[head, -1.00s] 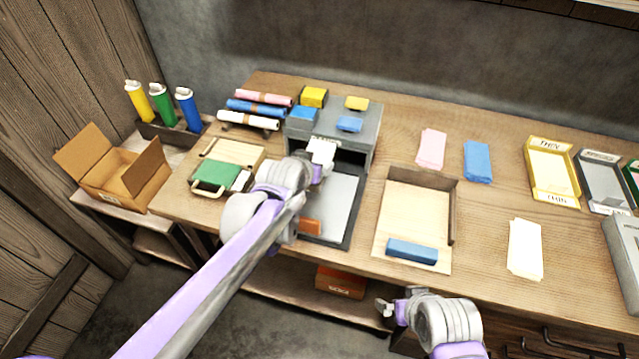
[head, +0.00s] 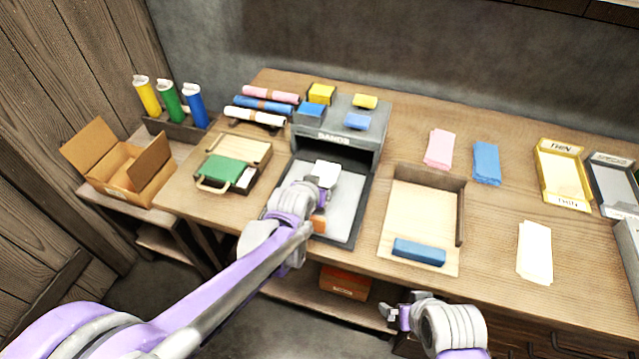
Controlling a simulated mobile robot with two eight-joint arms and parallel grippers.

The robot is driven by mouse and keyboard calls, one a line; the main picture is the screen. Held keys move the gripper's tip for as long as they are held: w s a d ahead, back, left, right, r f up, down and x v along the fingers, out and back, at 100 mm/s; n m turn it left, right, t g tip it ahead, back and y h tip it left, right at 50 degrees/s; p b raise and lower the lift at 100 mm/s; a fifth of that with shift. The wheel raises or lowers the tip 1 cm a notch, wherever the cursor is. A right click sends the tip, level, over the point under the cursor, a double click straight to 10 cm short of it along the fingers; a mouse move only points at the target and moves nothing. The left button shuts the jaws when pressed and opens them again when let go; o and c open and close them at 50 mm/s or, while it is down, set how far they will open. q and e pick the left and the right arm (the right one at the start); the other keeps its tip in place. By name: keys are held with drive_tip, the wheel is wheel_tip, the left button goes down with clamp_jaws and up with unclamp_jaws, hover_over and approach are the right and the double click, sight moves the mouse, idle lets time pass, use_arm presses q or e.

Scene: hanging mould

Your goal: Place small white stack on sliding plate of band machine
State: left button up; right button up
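The band machine (head: 338,137) is a grey box marked BANDS. Its sliding plate (head: 345,205) is pulled out at the front, a pale grey surface in a dark frame. The small white stack (head: 327,170) is at the tip of my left gripper (head: 324,186), over the far part of the plate. The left gripper appears shut on it. My arm hides part of the plate, and I cannot tell whether the stack touches it. My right gripper (head: 396,316) is empty in front of the table edge, its fingers apart.
An orange block (head: 319,225) is at the plate's front. A wooden tray with a blue bar (head: 419,252) stands right of the machine. A green-topped case (head: 222,172) is left. Pink (head: 440,148), blue (head: 486,162) and larger white (head: 535,252) stacks lie to the right.

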use_arm(q)
drive_tip(key=shift+o, duration=1.1)
drive_tip(key=shift+r, duration=0.25)
drive_tip(key=p+v, duration=0.2)
drive_tip(key=v, duration=1)
drive_tip(key=s+a+f+n+g+y, duration=0.1)
drive_tip(key=s+a+f+g, duration=0.1)
drive_tip(key=s+a+f, duration=0.2)
drive_tip(key=s+a+f+n+g+y, duration=0.2)
drive_tip(key=s+a, duration=0.8)
drive_tip(key=s, duration=0.7)
drive_tip(key=shift+s+a+f+n+g, duration=0.3)
drive_tip(key=shift+s+a+f+g, duration=0.15)
drive_tip(key=shift+f, duration=0.5)
